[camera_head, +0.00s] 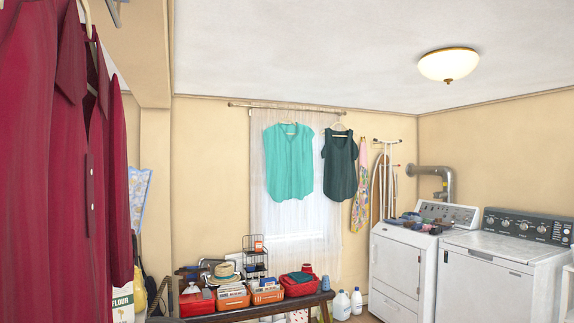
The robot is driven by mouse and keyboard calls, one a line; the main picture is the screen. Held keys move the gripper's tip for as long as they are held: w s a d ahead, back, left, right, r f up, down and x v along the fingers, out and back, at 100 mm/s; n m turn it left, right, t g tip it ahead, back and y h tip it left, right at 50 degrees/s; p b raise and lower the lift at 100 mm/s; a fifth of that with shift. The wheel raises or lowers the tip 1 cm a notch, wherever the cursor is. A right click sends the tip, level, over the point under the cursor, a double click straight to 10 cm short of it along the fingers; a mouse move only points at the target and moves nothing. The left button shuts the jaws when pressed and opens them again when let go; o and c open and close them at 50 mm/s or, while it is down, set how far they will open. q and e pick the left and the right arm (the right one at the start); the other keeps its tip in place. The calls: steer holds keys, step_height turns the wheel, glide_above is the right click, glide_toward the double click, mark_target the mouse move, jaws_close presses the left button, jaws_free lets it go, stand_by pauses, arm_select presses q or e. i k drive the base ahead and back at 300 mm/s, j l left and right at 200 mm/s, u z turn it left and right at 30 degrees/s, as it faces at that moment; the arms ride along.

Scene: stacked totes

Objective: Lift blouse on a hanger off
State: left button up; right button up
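A dark red button-front blouse (45,180) hangs very close at the left edge, with a pale hanger hook (86,18) rising above its collar. What the hook hangs from is out of view. A turquoise sleeveless blouse (289,165) hangs on a hanger in front of the window. A dark green sleeveless top (340,168) hangs on a hanger just right of it. Both hang below a wall rod (285,107). Neither of my grippers can be made out in view.
A dark bench (250,306) holds red and orange boxes (267,295) and a straw hat (228,270). A white dryer (400,265) and washer (500,275) stand at the right. An ironing board (377,190) leans by the wall. White jugs (342,304) stand on the floor.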

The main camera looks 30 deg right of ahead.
mark_target(288, 148)
steer(key=i+l+z, duration=0.65)
steer(key=z, duration=0.2)
steer(key=i+l+z, duration=0.5)
steer(key=i+z, duration=0.25)
steer(key=i, duration=1.3)
steer(key=i+u, duration=0.2)
steer(key=i, duration=0.75)
steer(key=i+u, duration=0.25)
steer(key=i, duration=0.7)
